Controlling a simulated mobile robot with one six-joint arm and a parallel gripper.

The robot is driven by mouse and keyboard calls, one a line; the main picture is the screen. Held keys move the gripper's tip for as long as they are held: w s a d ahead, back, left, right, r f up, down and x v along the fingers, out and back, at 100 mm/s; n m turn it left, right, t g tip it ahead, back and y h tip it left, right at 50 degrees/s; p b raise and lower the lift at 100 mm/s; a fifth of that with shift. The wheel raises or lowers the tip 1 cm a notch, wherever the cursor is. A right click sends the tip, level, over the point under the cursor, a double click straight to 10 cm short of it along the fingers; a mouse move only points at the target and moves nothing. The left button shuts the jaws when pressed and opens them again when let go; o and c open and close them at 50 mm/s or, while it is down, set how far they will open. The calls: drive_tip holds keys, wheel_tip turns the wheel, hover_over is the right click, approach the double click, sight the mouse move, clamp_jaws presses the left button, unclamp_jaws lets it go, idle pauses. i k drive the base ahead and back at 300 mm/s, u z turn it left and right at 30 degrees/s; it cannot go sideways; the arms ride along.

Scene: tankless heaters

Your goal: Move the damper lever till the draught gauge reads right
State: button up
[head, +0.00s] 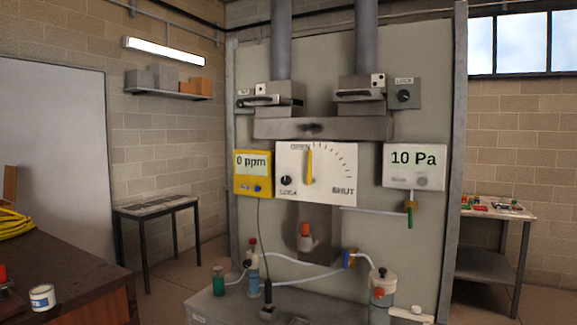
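The damper lever (309,166) is a yellow bar on a white dial plate (335,188) in the middle of the panel. It stands upright, near the OPEN mark at the top of the tick arc; SHUT is printed at lower right. A black lock knob (286,181) sits at the plate's lower left. The draught gauge (413,160), a white box right of the plate, reads 10 Pa. My gripper is not in view.
A yellow meter (252,172) left of the plate reads 0 ppm; its cable hangs down. Bottles and hoses stand on the grey bench (215,307) below. Two flue pipes rise above dark-handled boxes. A brown workbench (75,270) is at lower left.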

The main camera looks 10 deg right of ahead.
sight(309, 179)
drive_tip(key=u, duration=0.55)
drive_tip(key=i, duration=1.05)
drive_tip(key=z, duration=0.55)
drive_tip(key=i, duration=0.65)
drive_tip(key=z, duration=0.65)
